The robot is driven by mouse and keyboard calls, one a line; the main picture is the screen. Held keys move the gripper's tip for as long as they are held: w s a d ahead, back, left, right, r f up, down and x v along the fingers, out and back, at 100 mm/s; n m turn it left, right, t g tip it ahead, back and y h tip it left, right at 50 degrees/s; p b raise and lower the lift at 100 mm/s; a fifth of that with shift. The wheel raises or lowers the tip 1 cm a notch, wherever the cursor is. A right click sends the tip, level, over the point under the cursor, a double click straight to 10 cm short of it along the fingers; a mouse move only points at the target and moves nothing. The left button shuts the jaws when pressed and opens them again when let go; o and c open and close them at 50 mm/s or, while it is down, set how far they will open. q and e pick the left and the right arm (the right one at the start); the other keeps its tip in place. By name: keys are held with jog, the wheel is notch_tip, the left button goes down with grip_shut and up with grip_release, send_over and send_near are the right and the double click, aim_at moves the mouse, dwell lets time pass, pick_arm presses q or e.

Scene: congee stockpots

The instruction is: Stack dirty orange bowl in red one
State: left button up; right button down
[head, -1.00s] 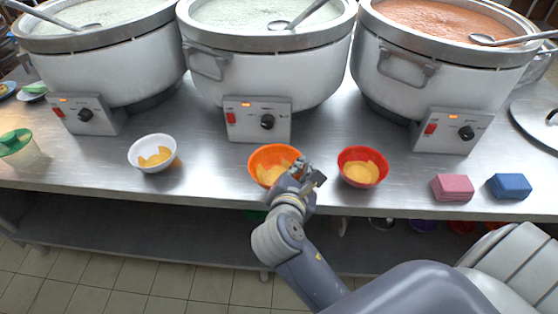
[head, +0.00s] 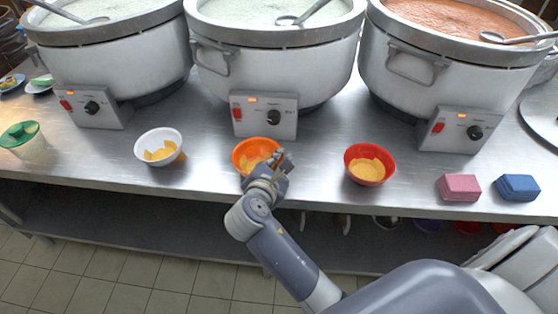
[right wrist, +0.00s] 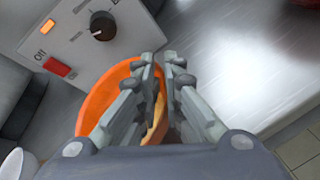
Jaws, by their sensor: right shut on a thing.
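The orange bowl (head: 256,145) has yellow-orange remains in it and is at the steel counter's front, below the middle pot. My right gripper (head: 279,157) is shut on its right side. In the right wrist view the fingers (right wrist: 163,62) close over the wall of the orange bowl (right wrist: 108,88). I cannot tell whether the bowl is clear of the counter. The red bowl (head: 368,151), also with yellow-orange remains, stands upright on the counter to the right, apart from the gripper. My left gripper is not in view.
A white bowl (head: 158,136) with orange pieces stands to the left. Three large pots with control boxes (head: 264,116) line the back. Pink (head: 458,187) and blue (head: 517,187) sponges lie right of the red bowl. The counter between the orange and red bowls is clear.

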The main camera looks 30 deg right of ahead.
jog(key=c, duration=1.7)
grip_release()
jog(key=shift+f, duration=0.1)
jog(key=shift+s+r, duration=0.1)
jog(key=shift+r, duration=0.1)
jog(key=shift+s+a+r+p, duration=0.2)
jog(key=shift+s+a+p, duration=0.1)
jog(key=shift+p, duration=0.25)
jog(key=p+v, duration=0.7)
jog(key=v, duration=0.4)
jog(key=shift+f, duration=0.15)
